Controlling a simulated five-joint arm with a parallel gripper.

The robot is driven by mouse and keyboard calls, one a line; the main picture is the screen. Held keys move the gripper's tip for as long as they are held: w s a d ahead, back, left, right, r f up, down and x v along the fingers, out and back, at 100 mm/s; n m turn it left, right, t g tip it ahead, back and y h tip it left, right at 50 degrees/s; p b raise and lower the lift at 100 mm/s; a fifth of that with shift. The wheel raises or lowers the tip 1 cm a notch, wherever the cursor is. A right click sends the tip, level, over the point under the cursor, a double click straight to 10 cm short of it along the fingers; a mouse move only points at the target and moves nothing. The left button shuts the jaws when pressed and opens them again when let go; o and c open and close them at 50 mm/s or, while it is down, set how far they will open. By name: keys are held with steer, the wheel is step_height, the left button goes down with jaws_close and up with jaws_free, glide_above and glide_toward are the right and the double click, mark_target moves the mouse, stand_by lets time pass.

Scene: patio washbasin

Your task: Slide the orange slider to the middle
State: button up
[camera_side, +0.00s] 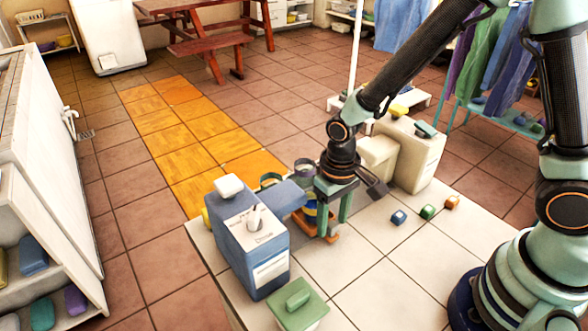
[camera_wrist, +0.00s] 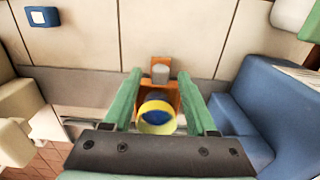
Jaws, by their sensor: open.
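An orange piece (camera_side: 333,237), which I take to be the slider, sits low on the pale tiled counter between the blue box and the beige containers. In the wrist view, the orange piece (camera_wrist: 173,98) has a small grey-white cylinder (camera_wrist: 160,73) at its far end. A blue cylinder with a yellow rim (camera_wrist: 157,118) is in front of it and hides part of it. My gripper (camera_side: 327,232) points down at the orange piece. In the wrist view its green fingers (camera_wrist: 160,80) are open, one on each side of the orange piece. I cannot tell whether they touch it.
A green lidded box (camera_side: 298,310) is in front. A beige container (camera_side: 415,155) stands behind. Small blue (camera_side: 398,217), green (camera_side: 428,212) and orange (camera_side: 452,203) blocks lie right.

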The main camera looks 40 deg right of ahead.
jaws_close()
stand_by(1.5)
